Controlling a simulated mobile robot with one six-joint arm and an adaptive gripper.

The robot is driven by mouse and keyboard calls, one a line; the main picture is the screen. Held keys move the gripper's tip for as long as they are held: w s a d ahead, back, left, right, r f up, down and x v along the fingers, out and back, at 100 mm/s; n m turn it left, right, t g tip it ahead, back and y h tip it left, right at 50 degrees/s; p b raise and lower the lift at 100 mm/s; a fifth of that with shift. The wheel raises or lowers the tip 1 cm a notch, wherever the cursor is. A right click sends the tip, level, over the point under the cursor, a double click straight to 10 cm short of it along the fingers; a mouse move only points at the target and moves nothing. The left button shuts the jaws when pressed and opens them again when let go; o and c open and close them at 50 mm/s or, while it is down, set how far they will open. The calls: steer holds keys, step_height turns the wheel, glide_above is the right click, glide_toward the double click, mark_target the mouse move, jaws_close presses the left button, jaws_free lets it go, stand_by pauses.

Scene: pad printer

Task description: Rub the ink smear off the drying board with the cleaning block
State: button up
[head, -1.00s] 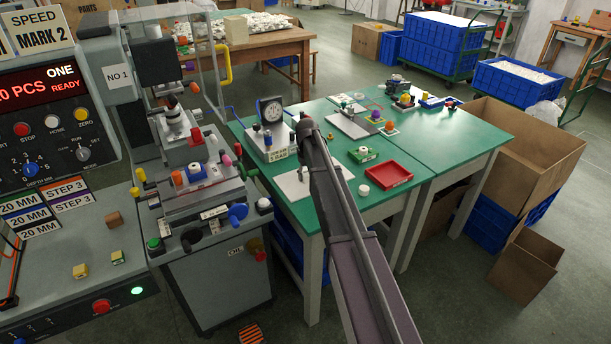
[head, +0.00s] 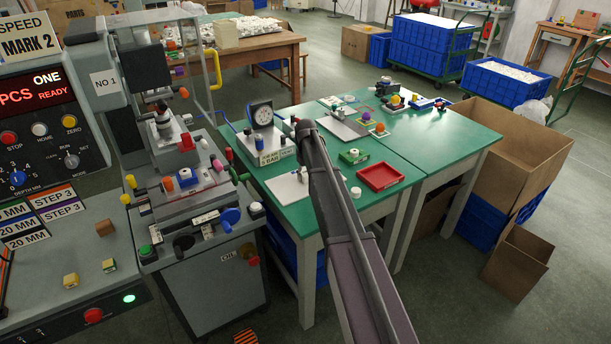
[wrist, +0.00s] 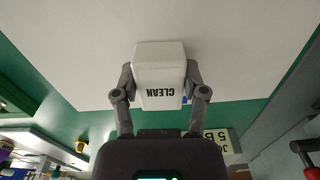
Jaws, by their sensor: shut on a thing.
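The cleaning block (wrist: 158,60) is white and marked CLEAN. It sits between the two fingers of my gripper (wrist: 160,82), which is shut on it. In the wrist view the block is over the pale drying board (wrist: 70,50); I cannot tell whether they touch. A small blue patch shows beside the block near the right finger; I cannot tell whether it is the ink smear. No other smear is visible on the board. In the head view the board (head: 284,187) lies on the green table, partly covered by my arm, which hides the gripper and block.
A gauge unit (head: 264,135) stands behind the board. A red tray (head: 380,176), a green-based part (head: 353,157) and a white round piece (head: 356,192) are to its right. The pad printer (head: 185,190) stands close on the left.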

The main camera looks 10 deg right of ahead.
steer(key=shift+w+d+f, duration=0.1)
steer(key=shift+w+d, duration=0.15)
steer(key=shift+d, duration=0.6)
steer(key=shift+w+d, duration=0.2)
steer(key=shift+d, duration=0.6)
step_height(320, 180, up, 6)
steer(key=p, duration=0.5)
steer(key=shift+p, duration=0.4)
step_height(320, 180, up, 3)
steer(key=p, duration=0.3)
